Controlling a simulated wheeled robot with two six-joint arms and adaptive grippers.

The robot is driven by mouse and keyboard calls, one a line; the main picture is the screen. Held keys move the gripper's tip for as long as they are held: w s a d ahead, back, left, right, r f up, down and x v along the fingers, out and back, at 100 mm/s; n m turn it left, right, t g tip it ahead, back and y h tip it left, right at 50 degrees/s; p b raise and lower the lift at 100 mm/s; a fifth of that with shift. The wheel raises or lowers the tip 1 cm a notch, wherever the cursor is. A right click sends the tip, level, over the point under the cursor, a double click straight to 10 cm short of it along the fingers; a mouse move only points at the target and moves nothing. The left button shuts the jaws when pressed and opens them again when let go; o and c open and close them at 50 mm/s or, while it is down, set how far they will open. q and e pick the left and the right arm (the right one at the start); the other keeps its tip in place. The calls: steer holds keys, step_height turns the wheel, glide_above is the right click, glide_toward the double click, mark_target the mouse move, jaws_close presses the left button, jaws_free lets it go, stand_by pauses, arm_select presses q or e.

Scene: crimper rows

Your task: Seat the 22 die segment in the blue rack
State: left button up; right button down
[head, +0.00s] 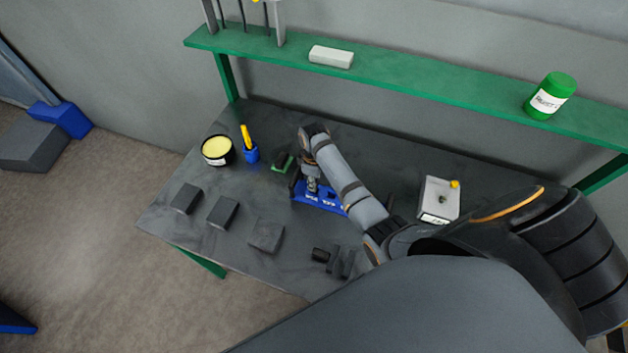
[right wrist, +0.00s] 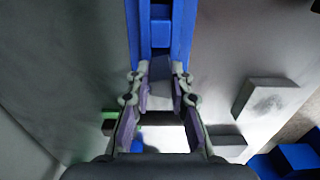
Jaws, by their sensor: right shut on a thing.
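The blue rack (head: 330,203) lies near the middle of the dark table, with small white labels along its front. In the right wrist view the blue rack (right wrist: 180,40) runs up from the fingertips as two rails with a slot between. My right gripper (head: 311,186) is over the rack's left end, pointing down. In the right wrist view my right gripper (right wrist: 160,88) is shut on a grey die segment (right wrist: 160,70), held at the rack's near end. I cannot tell whether the segment touches the rack, and its number is not readable. My left gripper is not in view.
Several dark blocks (head: 223,212) lie along the table's front. A yellow-topped tin (head: 217,151), a blue holder (head: 251,153) and a green-edged dark block (head: 282,162) stand left of the rack. A white box (head: 439,199) is to the right. A green shelf (head: 420,80) runs behind.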

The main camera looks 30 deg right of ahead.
stand_by(0.3)
steer(key=shift+r+p, duration=0.15)
steer(key=shift+p, duration=0.2)
steer(key=shift+f+b, duration=0.55)
steer(key=shift+f, duration=0.9)
steer(key=c, duration=1.1)
jaws_free()
step_height(320, 180, up, 12)
